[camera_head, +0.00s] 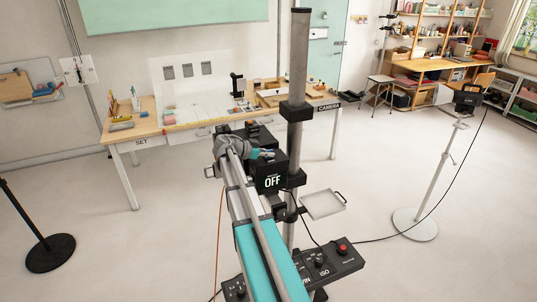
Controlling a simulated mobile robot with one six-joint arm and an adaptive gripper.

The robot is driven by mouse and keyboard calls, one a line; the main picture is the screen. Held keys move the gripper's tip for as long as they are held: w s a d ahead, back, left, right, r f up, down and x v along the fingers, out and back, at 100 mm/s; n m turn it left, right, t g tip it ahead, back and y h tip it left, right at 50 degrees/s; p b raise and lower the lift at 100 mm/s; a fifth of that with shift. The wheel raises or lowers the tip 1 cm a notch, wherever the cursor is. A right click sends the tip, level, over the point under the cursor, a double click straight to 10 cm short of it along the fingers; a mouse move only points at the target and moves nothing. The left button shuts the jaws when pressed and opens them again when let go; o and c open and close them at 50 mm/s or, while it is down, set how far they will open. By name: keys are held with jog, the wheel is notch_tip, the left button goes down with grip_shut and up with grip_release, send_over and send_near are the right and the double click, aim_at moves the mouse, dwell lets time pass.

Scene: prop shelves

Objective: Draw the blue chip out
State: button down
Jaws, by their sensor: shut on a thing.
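My arm reaches up from the bottom of the view to a black camera-like box (270,172) marked OFF, mounted by a grey pole. My gripper (267,154) is small in this view, at the top of the box. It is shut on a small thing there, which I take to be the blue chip. The chip's outline cannot be told apart from the gripper and the teal wrist parts. I cannot tell whether the chip is still in a slot of the box or clear of it.
The grey pole (298,70) stands right beside the box. A small tray (323,204) sits to its right, and a control panel (325,262) with a red button is below. A wooden table (122,132) with props stands behind. A light stand (439,170) is at right. Open floor lies around.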

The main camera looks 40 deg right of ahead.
jog(key=shift+r+p, duration=0.4)
jog(key=shift+r, duration=0.05)
dwell(1.1)
jog(key=shift+r+p, duration=0.75)
jog(key=shift+p, duration=0.05)
jog(key=shift+r, duration=0.1)
dwell(0.3)
jog(key=shift+r+p, duration=1.2)
jog(key=shift+p, duration=0.1)
jog(key=shift+r, duration=0.25)
jog(key=shift+r+p, duration=1.8)
jog(key=shift+p, duration=0.2)
